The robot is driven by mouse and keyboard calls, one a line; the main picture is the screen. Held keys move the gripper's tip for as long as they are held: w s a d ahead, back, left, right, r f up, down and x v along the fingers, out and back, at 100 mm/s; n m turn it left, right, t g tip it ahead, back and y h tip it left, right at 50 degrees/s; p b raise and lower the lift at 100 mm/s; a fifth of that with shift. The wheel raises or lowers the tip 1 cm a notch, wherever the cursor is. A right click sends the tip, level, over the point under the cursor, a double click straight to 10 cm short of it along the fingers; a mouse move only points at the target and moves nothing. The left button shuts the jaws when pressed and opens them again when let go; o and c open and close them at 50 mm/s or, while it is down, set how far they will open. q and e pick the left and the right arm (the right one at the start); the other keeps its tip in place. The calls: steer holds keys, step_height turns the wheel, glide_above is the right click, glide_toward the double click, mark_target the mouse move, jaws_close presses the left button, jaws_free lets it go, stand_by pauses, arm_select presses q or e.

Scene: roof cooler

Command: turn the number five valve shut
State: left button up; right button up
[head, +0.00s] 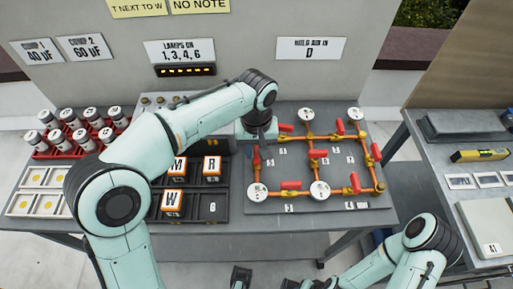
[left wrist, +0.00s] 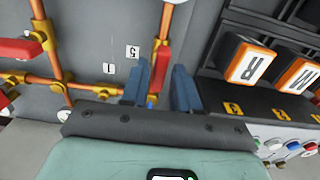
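A pipe board (head: 330,170) carries copper pipes, brass fittings, several red valve handles and white gauges. The small "5" tag shows in the left wrist view (left wrist: 132,51), beside a red handle (left wrist: 162,60) that lies along its pipe (left wrist: 167,20). That handle also shows at the board's left side in the head view (head: 256,160). My left gripper (head: 262,138) is over this left side. In the left wrist view its blue fingers (left wrist: 161,88) are apart, with the handle's end between them; contact cannot be told. My right gripper (head: 266,279) is low in front, its dark fingers apart.
A dark tray (head: 222,180) with orange lettered blocks stands left of the board. A red rack (head: 70,150) of canisters is further left. A side table (head: 455,180) with a yellow level (head: 480,155) is at right. A wall with signs stands behind.

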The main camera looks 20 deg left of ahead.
arm_select(q)
jaws_close()
arm_select(e)
steer(key=shift+r, duration=0.1)
arm_select(q)
steer(key=m+p, duration=0.2)
steer(key=m, duration=0.1)
steer(key=shift+r, duration=0.15)
steer(key=m+p, duration=0.2)
steer(key=m, duration=0.1)
steer(key=shift+m, duration=0.4)
steer(key=m+p, duration=0.2)
steer(key=m, duration=0.3)
steer(key=shift+m+p, duration=1.05)
steer(key=shift+m, duration=1.35)
arm_select(e)
steer(key=w+r, duration=0.4)
steer(key=r, duration=0.5)
steer(key=shift+t, duration=0.3)
steer(key=shift+w, duration=0.1)
